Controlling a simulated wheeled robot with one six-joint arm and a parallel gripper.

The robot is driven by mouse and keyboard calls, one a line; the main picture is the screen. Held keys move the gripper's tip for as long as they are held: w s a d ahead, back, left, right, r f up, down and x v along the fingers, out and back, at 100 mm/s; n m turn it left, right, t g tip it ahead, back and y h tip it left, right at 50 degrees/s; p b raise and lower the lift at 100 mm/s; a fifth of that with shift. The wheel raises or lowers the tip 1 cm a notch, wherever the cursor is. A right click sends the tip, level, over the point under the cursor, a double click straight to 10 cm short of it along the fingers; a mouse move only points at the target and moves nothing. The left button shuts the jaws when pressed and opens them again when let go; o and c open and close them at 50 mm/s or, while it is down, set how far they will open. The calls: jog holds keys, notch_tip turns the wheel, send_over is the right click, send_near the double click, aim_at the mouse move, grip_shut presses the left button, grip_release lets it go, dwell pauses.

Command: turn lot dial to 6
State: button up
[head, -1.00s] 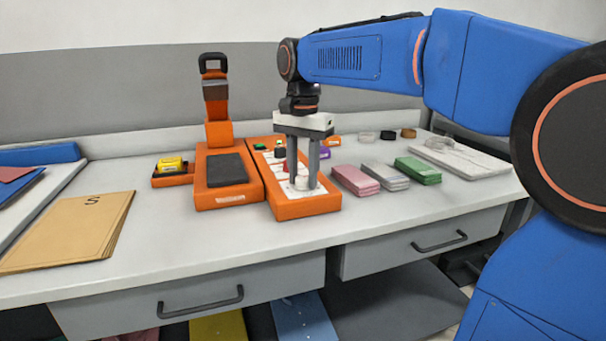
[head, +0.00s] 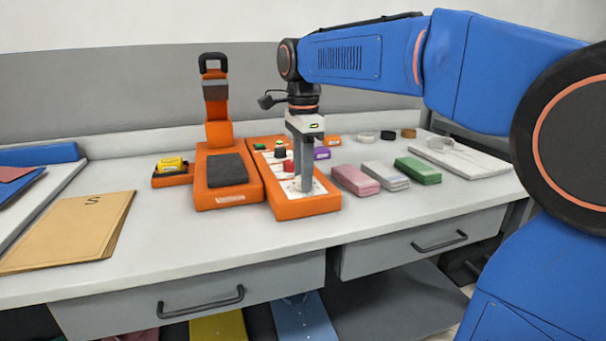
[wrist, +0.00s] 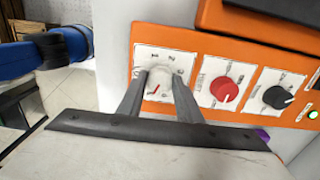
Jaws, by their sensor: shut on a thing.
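The lot dial (wrist: 160,80) is a pale knob with a red mark on a white numbered plate, at the near end of an orange control box (head: 292,211). My gripper (wrist: 158,78) is shut on the dial, with one finger on each side of it. In the head view my gripper (head: 303,188) points straight down and its fingers hide most of the dial. The red mark points toward the lower left in the wrist view.
A red knob (wrist: 223,89) and a black knob (wrist: 278,97) follow along the same box. An orange press-like device (head: 228,197) stands at its left. Card stacks, pink (head: 355,181), grey (head: 386,176) and green (head: 418,171), lie to the right.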

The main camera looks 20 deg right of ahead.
dwell(0.5)
jog(key=o, duration=1)
jog(key=shift+o, duration=0.2)
notch_tip(320, 180, up, 18)
jog(key=shift+f, duration=0.25)
